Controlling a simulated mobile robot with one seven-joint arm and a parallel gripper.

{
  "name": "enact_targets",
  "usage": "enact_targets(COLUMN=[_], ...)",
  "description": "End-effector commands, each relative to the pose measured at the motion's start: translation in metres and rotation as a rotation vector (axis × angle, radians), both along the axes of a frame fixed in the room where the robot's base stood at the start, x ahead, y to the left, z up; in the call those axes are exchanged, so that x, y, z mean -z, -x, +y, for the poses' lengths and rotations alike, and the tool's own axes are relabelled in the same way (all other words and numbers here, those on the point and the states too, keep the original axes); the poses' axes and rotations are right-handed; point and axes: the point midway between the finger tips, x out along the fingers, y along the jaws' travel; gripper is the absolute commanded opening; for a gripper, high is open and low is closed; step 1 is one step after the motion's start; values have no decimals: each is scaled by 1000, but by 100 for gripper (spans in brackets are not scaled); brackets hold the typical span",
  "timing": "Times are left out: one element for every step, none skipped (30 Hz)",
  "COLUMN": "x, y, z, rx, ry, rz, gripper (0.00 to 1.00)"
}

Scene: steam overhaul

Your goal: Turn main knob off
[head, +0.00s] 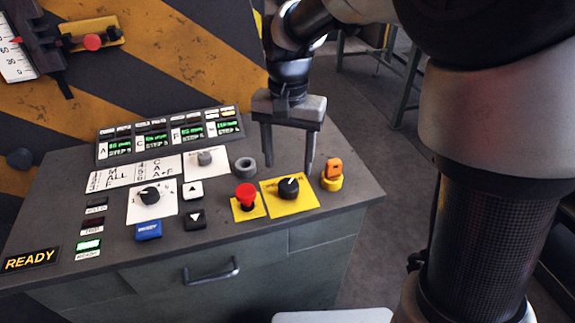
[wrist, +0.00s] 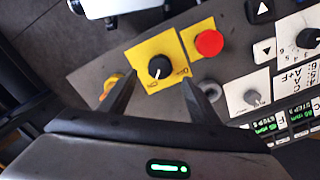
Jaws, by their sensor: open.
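The main knob (head: 288,188) appears to be the black round knob on a square yellow plate near the front right of the grey console. Its white mark points toward the upper right in the head view. In the wrist view the knob (wrist: 159,67) lies in the upper middle, with small lettering on its plate, too small to read surely. My gripper (head: 288,170) points down above the console, fingers spread apart with nothing between them. In the wrist view my gripper's fingertips (wrist: 153,72) lie on either side of the knob's position, apparently not touching it.
A red mushroom button (head: 246,194) stands just left of the knob, and an orange-and-yellow switch (head: 332,174) stands to its right. A grey ring-shaped piece (head: 245,167) sits behind. A white-plated black dial (head: 150,195) and a lit display panel (head: 170,134) lie farther left.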

Motion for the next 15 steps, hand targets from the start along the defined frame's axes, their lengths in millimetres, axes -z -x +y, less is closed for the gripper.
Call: enact_targets(x=[14, 21, 28, 34, 39, 46, 50, 53, 58, 61, 63, 66, 67, 69, 70], y=[1, 1, 1, 1, 1, 1, 1, 0, 0, 0, 0, 0, 0, 0, 0], z=[0, 0, 0, 0, 0, 0, 0, 0, 0, 0, 0, 0, 0, 0, 0], rx=[0, 0, 0, 0, 0, 0, 0, 0, 0, 0, 0, 0, 0, 0, 0], ry=[1, 2, 1, 1, 1, 1, 1, 1, 1, 1, 1, 0, 1, 1, 1], rz=[3, 5, 3, 3, 3, 3, 3, 1, 1, 1, 0, 0, 0, 0, 0], gripper=[57, 57, 57, 57, 57, 57, 57, 57, 57, 57, 57, 57, 57, 57, 57])
